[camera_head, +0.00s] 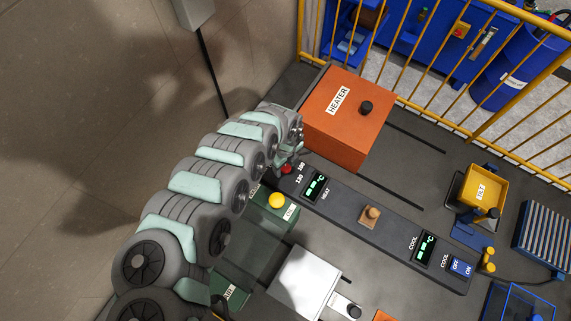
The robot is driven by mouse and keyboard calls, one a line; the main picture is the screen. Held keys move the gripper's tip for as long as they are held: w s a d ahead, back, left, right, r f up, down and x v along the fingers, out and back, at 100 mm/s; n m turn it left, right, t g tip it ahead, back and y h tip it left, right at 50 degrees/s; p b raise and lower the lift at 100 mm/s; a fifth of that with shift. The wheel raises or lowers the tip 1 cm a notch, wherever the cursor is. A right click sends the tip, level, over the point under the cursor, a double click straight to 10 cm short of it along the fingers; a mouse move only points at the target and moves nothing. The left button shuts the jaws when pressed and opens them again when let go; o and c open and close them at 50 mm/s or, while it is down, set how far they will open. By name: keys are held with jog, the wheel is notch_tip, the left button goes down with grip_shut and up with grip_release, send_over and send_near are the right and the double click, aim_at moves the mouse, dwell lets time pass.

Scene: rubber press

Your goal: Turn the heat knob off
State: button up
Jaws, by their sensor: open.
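A small red knob (287,169) sits at the upper left end of the dark control panel (340,208), beside the numbers 100 and 130 and a lit green display (316,186) marked HEAT. My arm reaches in from the lower left, and my gripper (291,155) is at its far end, right at the red knob. The gripper is open; its fingers are small and partly hidden by the arm's last links. I cannot tell whether they touch the knob or which way the knob is turned.
An orange HEATER box (343,135) with a black knob (366,107) stands close behind my gripper. A yellow button (276,200) lies near my arm. A tan knob (371,215) and a blue OFF/ON switch (461,265) sit further along the panel. A yellow fence (440,110) bounds the back.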

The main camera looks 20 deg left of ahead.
jog(key=shift+c, duration=0.4)
grip_shut()
